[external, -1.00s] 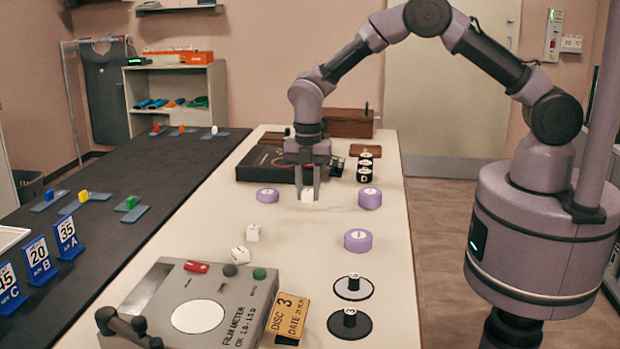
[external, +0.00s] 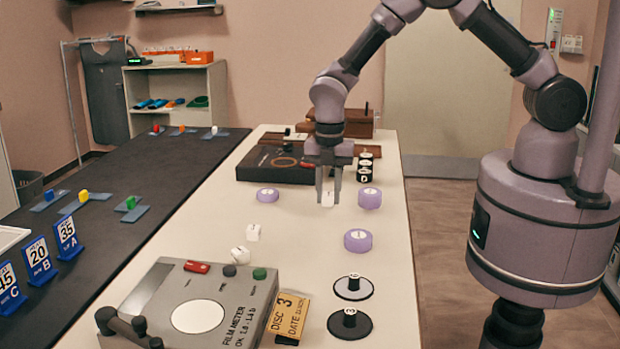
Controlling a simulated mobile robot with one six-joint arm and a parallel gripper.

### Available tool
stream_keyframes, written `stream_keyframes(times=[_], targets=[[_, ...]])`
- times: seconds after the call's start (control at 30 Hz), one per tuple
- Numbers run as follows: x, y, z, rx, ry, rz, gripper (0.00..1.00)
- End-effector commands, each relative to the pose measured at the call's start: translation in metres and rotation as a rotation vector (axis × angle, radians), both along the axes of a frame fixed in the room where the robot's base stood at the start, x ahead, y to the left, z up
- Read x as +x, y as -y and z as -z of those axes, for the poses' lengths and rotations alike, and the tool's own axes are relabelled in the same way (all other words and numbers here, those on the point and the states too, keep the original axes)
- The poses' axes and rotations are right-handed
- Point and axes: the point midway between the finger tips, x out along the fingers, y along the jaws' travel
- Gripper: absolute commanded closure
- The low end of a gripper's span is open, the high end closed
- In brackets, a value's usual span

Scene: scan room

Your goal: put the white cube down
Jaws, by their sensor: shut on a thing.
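My gripper (external: 328,196) points straight down over the cream table (external: 290,290), with its fingers shut on a white cube (external: 327,201). The cube shows between and just below the fingertips, among the purple discs. I cannot tell whether the cube touches the table or hangs just above it. Two other white cubes lie on the table nearer the camera, one (external: 253,232) upright and one (external: 240,255) slightly turned.
A film meter (external: 190,310), a yellow sign (external: 289,318) and black-and-white discs (external: 353,287) fill the near end. A black case (external: 270,167) lies behind the gripper. Bare table lies around the cube.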

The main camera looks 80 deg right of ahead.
Motion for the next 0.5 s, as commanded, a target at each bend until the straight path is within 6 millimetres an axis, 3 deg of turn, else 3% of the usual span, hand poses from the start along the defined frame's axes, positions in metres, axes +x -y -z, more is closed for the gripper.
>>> stream_keyframes(times=[0.3, 0.5], targets=[[0.1, 0.001, 0.015, 0.0, 0.0, 0.001, 1.0], [0.147, 0.003, 0.018, -0.001, -0.002, -0.001, 1.0]])
